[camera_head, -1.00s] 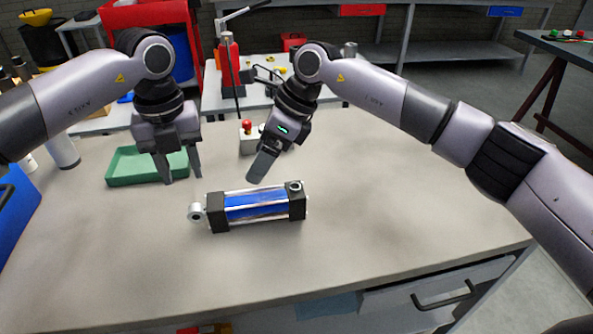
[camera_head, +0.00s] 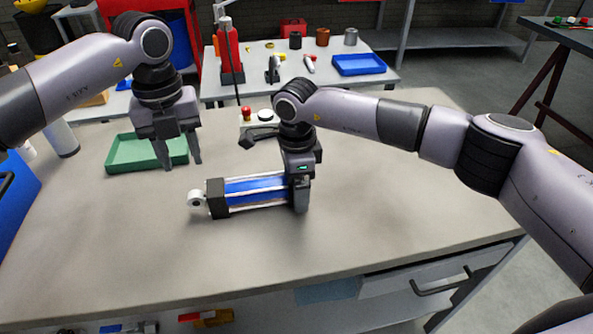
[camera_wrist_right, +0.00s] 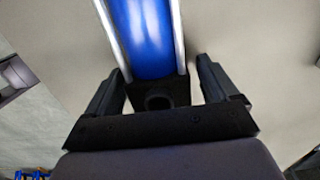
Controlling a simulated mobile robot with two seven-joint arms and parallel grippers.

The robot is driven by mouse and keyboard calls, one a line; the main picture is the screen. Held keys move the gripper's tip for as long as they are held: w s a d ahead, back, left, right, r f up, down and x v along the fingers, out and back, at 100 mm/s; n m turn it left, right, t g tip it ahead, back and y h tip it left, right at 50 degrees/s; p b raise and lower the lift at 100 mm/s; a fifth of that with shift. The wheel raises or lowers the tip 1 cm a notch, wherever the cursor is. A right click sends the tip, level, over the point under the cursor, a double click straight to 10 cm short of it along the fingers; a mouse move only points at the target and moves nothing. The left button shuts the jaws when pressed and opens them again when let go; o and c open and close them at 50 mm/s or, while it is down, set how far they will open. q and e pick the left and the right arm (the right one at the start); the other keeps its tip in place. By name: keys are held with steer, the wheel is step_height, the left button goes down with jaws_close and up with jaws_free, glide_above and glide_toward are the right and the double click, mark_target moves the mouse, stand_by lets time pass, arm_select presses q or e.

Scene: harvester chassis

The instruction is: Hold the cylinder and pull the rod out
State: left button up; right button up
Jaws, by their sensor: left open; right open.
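A blue cylinder (camera_head: 252,190) with black end blocks and silver tie rods lies on the workbench. A silver rod eye (camera_head: 196,199) sticks out at its left end. My right gripper (camera_head: 301,205) is down at the cylinder's right end and hides it in the head view. In the right wrist view, its open fingers (camera_wrist_right: 163,90) stand on either side of the black end block (camera_wrist_right: 158,92), with a gap showing at each side. My left gripper (camera_head: 183,166) is open and empty, above the table by the green tray, behind and left of the rod eye.
A green tray (camera_head: 118,162) sits behind the cylinder at the left. A control box with a red button (camera_head: 247,113) stands behind my right gripper. A blue bin (camera_head: 22,205) is at the left edge. The workbench (camera_head: 400,220) is clear to the right and in front.

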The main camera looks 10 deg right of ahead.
steer(key=shift+f, duration=0.25)
steer(key=shift+c, duration=0.3)
jaws_close()
steer(key=c, duration=1)
jaws_free()
steer(key=c, duration=0.4)
steer(key=shift+c, duration=0.2)
